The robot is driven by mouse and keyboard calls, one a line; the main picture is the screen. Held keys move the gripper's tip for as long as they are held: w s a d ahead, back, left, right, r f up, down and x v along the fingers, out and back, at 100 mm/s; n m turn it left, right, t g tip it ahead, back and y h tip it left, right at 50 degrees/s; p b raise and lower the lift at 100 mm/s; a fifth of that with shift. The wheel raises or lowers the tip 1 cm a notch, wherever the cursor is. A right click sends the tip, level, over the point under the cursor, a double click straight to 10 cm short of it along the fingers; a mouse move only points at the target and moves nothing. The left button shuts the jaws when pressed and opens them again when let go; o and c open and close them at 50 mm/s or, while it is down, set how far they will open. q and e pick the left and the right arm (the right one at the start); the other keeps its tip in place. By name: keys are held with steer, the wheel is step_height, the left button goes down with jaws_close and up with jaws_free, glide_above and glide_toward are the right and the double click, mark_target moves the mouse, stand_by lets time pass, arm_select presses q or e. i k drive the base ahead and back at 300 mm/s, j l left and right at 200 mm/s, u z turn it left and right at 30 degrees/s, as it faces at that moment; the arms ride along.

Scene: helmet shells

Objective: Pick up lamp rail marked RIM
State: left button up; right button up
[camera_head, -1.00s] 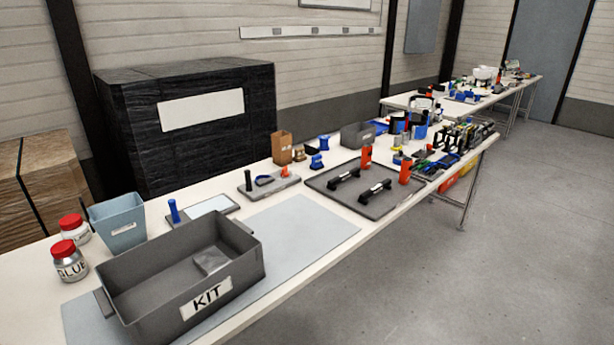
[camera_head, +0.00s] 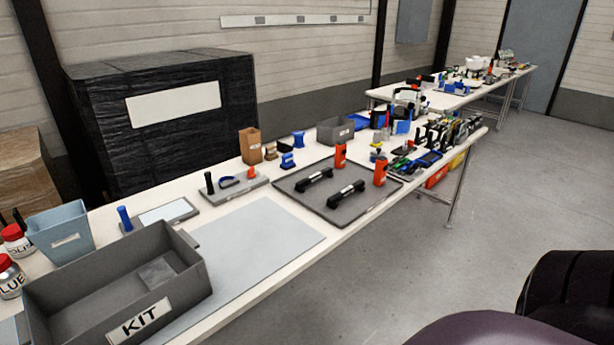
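Two black bar-shaped pieces with pale labels, a far one (camera_head: 314,184) and a near one (camera_head: 346,194), lie on a dark grey tray (camera_head: 325,209) on the long white table. They look like rails, but their labels are too small to read, so I cannot tell which is marked RIM. Two orange upright pieces, one at the back (camera_head: 340,156) and one at the right (camera_head: 380,172), stand on the same tray. Neither of my grippers shows in the view.
A grey KIT bin (camera_head: 190,258) stands at the table's near left on a pale mat (camera_head: 262,238). A blue-grey bin (camera_head: 62,234) and red-lidded jars (camera_head: 10,275) are beside it. Tools crowd the table's far end. The floor (camera_head: 420,270) along the table's right side is open.

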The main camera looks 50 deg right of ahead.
mark_target(327, 171)
steer(key=l+u, duration=0.15)
steer(key=l, duration=0.3)
steer(key=k+l+u, duration=0.1)
steer(key=l, duration=0.3)
steer(key=k+l, duration=0.1)
steer(key=l, duration=0.35)
steer(key=l+u, duration=0.1)
steer(key=l, duration=0.35)
steer(key=k+l, duration=0.15)
steer(key=l, duration=0.25)
steer(key=k+l+u, duration=0.1)
steer(key=l, duration=0.35)
